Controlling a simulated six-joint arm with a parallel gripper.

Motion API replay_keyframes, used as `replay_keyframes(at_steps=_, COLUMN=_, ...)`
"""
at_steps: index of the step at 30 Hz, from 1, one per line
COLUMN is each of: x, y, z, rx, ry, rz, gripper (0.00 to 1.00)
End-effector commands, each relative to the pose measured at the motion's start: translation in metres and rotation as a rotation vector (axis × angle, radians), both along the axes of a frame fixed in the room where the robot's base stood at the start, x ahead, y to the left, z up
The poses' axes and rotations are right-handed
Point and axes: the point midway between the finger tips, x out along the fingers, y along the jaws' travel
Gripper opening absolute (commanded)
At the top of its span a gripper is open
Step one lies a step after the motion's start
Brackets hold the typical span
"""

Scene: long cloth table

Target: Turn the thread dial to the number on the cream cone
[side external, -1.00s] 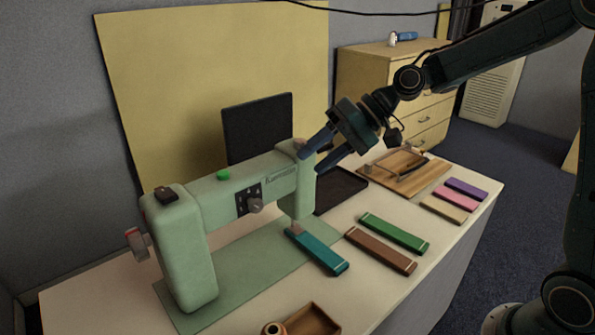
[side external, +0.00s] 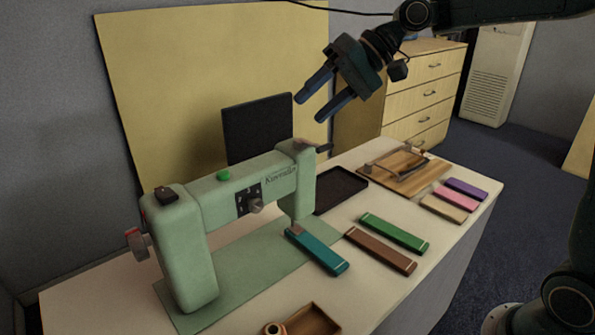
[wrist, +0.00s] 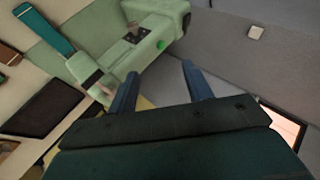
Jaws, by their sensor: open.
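The pale green sewing machine (side external: 200,240) stands on a green mat. Its grey thread dial (side external: 256,206) sticks out from a black panel (side external: 243,192) with white marks too small to read; the panel also shows in the wrist view (wrist: 134,33). My gripper (side external: 310,108) is open and empty, above the machine's right end and apart from it. Its two blue fingers also show in the wrist view (wrist: 159,72), with the machine beyond them. I cannot make out a cream cone or its number in either view.
Teal (side external: 317,251), brown (side external: 381,251) and green (side external: 394,233) bars lie in front. A black tray (side external: 342,190) and wooden board (side external: 405,173) are behind. A small wooden tray (side external: 314,320) sits at the front edge. A dark upright panel (side external: 258,128) stands behind the machine.

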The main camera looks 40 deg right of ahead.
Motion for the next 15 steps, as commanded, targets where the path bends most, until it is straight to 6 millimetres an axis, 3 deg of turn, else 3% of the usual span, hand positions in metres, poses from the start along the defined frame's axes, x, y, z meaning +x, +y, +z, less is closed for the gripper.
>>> replay_keyframes(at_steps=15, x=0.063, y=0.006, z=-0.019, rx=-0.424, ry=0.064, rz=0.065, gripper=0.50)
